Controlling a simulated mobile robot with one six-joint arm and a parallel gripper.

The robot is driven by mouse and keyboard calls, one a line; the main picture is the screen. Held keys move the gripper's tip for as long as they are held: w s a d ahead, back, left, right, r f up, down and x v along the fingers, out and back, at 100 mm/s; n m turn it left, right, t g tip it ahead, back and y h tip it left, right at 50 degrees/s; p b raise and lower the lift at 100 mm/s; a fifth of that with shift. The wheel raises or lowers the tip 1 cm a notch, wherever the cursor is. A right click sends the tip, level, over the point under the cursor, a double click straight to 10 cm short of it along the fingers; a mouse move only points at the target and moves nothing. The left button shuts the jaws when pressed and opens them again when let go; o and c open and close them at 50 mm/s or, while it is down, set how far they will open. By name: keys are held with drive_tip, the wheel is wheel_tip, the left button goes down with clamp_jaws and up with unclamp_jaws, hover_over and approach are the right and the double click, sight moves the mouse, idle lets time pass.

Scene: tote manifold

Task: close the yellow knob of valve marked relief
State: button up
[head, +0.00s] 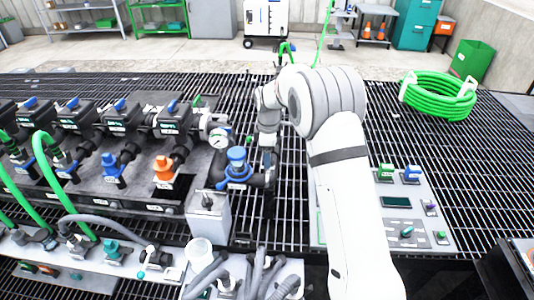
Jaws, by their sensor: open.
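My gripper (268,160) points down at the right end of the manifold, just right of a blue knob (237,158) on a black pipe fitting. It is open, and I see nothing held between its fingers. My arm hides part of the area behind it. I cannot make out a clearly yellow knob. An orange knob (164,168) stands on a valve left of the blue one, and another blue knob (110,168) is further left. The small labels are too small to read, so I cannot tell which valve is marked relief.
A pressure gauge (219,138) stands close left of the gripper. A grey box (208,215), a white cup (199,250) and grey hoses (265,275) are in front. A control panel (420,225) lies right of my arm. A coiled green hose (438,95) rests on open grating.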

drive_tip(key=shift+c, duration=0.4)
drive_tip(key=c, duration=0.9)
drive_tip(key=shift+m, duration=0.3)
drive_tip(key=m, duration=0.3)
drive_tip(key=shift+m, duration=0.3)
drive_tip(key=m, duration=1.3)
drive_tip(key=shift+m, duration=0.3)
